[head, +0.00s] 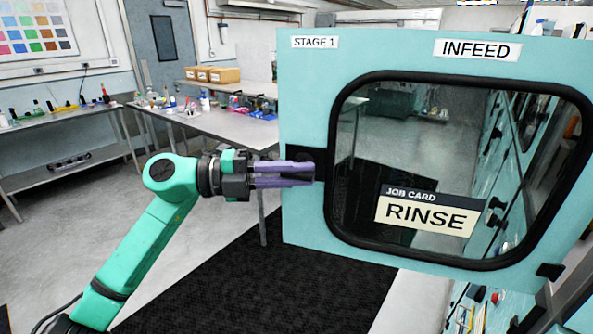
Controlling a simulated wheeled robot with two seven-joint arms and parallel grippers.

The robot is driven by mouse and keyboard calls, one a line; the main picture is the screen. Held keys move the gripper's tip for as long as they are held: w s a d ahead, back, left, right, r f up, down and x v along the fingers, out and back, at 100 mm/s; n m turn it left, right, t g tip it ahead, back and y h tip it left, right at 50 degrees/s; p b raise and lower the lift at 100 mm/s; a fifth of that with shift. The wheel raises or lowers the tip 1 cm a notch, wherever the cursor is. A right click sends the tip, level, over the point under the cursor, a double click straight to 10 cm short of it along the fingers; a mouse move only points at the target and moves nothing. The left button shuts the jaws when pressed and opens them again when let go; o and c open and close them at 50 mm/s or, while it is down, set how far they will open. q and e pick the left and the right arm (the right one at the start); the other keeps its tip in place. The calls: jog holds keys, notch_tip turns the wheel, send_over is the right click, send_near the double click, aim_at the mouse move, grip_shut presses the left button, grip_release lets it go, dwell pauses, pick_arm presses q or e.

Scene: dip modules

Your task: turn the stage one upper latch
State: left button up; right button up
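The teal stage one door (300,100) carries a "STAGE 1" label (315,42) and an "INFEED" label (478,48). It has a black-framed window with a "RINSE" job card (426,214). My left gripper (312,175) is at the door's left edge. Its two purple fingers are a little apart, with their tips by a dark fitting (320,160). I cannot tell whether they touch or hold it. No part is labelled as the upper latch, so I cannot tell which it is. My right gripper is out of view.
A black mat (262,270) lies on the floor below the door. Benches with bottles and tools stand behind, with cardboard boxes (212,74) on the back shelf. More teal machine panels run along the right.

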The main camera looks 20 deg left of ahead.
pick_arm(q)
jog(key=o, duration=0.4)
jog(key=shift+f, duration=0.1)
jog(key=b+v, duration=0.7)
jog(key=v, duration=0.7)
jog(key=shift+s+a, duration=0.1)
jog(key=shift+a, duration=0.15)
